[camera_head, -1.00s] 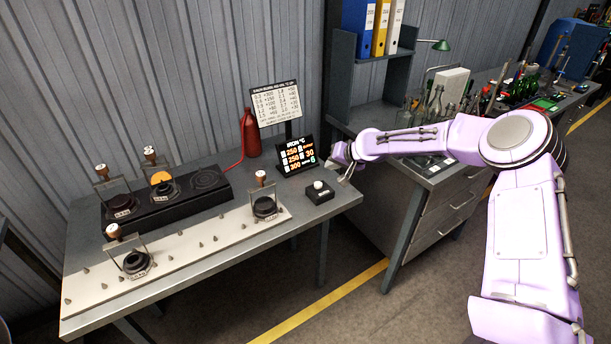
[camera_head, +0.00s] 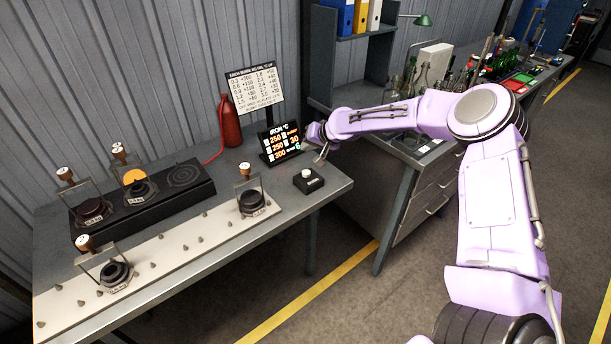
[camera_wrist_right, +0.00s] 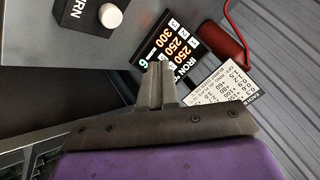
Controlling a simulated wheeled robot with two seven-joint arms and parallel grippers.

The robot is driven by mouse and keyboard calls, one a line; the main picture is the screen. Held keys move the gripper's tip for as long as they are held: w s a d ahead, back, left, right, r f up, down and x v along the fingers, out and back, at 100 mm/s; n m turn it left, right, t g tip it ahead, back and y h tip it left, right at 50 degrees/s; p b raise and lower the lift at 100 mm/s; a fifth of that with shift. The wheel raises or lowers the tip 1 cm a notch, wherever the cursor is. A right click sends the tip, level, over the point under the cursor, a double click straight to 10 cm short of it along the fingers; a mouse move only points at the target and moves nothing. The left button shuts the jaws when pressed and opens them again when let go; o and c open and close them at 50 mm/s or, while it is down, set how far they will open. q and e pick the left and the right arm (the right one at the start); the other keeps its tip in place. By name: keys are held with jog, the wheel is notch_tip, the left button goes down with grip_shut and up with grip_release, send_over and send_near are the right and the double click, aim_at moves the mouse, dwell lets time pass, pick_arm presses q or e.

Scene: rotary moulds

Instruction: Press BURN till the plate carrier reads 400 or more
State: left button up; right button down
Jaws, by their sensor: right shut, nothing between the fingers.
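The BURN button (camera_head: 308,174) is a white round knob on a small black box near the table's right front. It also shows at the top left of the right wrist view (camera_wrist_right: 107,15). My right gripper (camera_head: 320,158) is shut and empty, behind and slightly right of the box, apart from the button. Its closed fingers (camera_wrist_right: 155,72) show in the wrist view beside the display. The black IRON °C display (camera_head: 281,144) shows 250, 250 and 300 in orange, with 30 and a green 6 at its right. I cannot tell which row is the plate carrier. My left gripper is out of view.
A black burner block (camera_head: 190,192) carries handled moulds, and an orange disc (camera_head: 134,177) shows there. A pale pegged strip (camera_head: 180,241) holds two more moulds. A red bottle (camera_head: 231,122) and a burn chart sign (camera_head: 254,89) stand behind. The table around the button is clear.

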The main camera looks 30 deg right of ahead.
aim_at(309, 173)
notch_tip(309, 173, down, 6)
jog(key=b, duration=0.4)
jog(key=shift+f+b, duration=0.2)
jog(key=shift+b, duration=0.2)
jog(key=shift+s+d+f, duration=0.1)
jog(key=shift+f, duration=0.1)
dwell(1.2)
jog(key=shift+f, duration=0.45)
jog(key=shift+f+b, duration=0.45)
dwell(0.7)
jog(key=shift+r+p, duration=0.8)
jog(key=shift+r, duration=0.05)
jog(key=shift+r, duration=0.1)
